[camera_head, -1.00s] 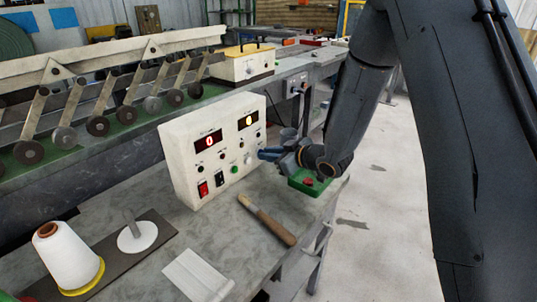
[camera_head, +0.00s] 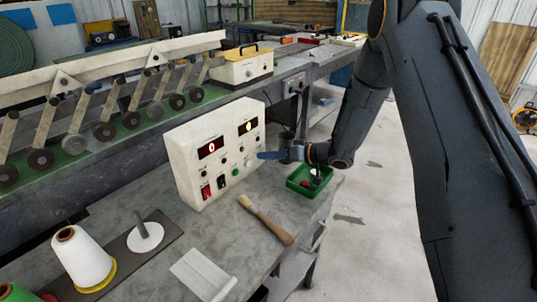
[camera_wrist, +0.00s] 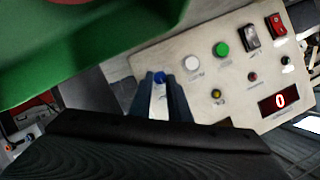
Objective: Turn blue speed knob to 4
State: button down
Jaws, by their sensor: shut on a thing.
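The white control box (camera_head: 182,158) stands on the grey bench, its sloped panel facing right and toward me. My gripper (camera_head: 268,155) reaches the panel's right side from the right. In the wrist view, the blue knob (camera_wrist: 160,76) shows between my fingertips (camera_wrist: 162,80), which are closed on it. The knob's pointer and scale marks are too small or hidden to read. The red display (camera_wrist: 280,101) reads 0. In the head view my fingers hide the knob.
A green tray (camera_head: 296,185) with small items sits under my wrist at the bench edge. A wooden-handled tool (camera_head: 266,219) lies in front of the box. A white thread cone (camera_head: 82,258) and a spindle (camera_head: 146,236) stand at left. A roller machine (camera_head: 100,100) runs behind.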

jog(key=shift+w+d+f+m+g+y, duration=0.1)
jog(key=shift+m+g+y, duration=0.2)
jog(key=shift+m, duration=0.3)
jog(key=shift+w+f+m+g+y, duration=0.1)
jog(key=shift+m+g+y, duration=0.1)
jog(key=shift+m+y, duration=0.3)
jog(key=shift+m, duration=0.3)
jog(key=c, duration=1.7)
grip_release()
jog(key=shift+o, duration=0.2)
jog(key=shift+b+v, duration=0.95)
jog(key=shift+v, duration=3)
jog(key=shift+r, duration=0.1)
